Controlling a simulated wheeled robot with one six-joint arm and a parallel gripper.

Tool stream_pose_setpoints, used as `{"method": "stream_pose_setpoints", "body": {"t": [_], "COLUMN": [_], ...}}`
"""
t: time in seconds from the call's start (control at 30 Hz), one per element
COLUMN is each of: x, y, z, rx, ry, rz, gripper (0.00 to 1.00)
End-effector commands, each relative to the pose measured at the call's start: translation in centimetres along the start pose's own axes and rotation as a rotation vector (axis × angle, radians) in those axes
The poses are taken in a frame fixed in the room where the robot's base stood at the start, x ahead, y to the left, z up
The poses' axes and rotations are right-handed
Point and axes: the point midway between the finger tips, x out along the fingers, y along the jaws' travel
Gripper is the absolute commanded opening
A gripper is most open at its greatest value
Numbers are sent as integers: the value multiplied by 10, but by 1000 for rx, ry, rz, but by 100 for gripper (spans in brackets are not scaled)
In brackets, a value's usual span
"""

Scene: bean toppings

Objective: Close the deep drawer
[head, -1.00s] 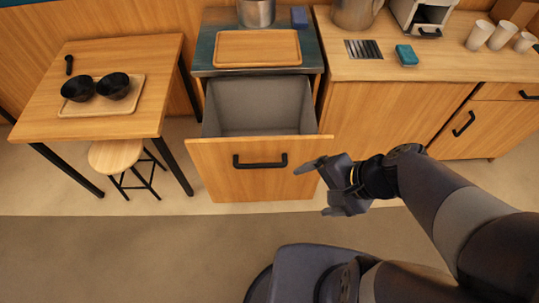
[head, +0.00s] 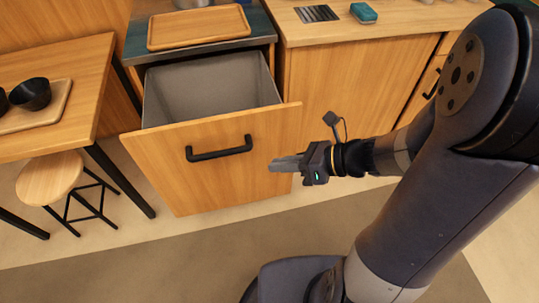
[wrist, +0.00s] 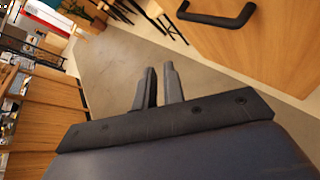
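The deep drawer (head: 222,178) is pulled out, with a wooden front, a black bar handle (head: 219,149) and a grey bin-like inside (head: 210,85) that looks empty. The handle also shows at the top of the wrist view (wrist: 222,20). My gripper (head: 272,164) is in front of the drawer front's right part, to the right of the handle and apart from it. In the wrist view its two fingers (wrist: 159,85) are near each other with a narrow gap and nothing between them. I cannot tell whether the fingertips touch the drawer front.
A wooden tray (head: 198,27) lies on the counter above the drawer. A teal sponge (head: 364,12) lies on the right counter. At the left are a table (head: 85,70) with black bowls (head: 30,94) and a stool (head: 50,178). The floor before the drawer is clear.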

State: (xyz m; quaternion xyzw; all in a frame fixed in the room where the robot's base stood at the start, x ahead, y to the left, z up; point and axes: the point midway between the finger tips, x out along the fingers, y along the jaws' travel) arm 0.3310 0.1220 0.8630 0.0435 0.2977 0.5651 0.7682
Motion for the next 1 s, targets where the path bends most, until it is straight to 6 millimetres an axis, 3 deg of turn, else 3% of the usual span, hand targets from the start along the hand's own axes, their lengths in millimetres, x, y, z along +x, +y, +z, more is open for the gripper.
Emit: {"method": "stream_pose_setpoints", "body": {"t": [0.03, 0.1, 0.4, 0.6, 0.77, 1.0], "x": [10, 14, 25, 24, 21, 29], "y": [-18, -34, -107, -147, -161, -164], "z": [-19, -28, -70, -92, -98, -93], "rx": [91, 222, 762, 1032, 1136, 1157], "ry": [-37, -91, -335, -472, -526, -534], "rz": [0, 4, 70, 141, 179, 189], "gripper": [6, 0, 0, 0, 0, 0]}}
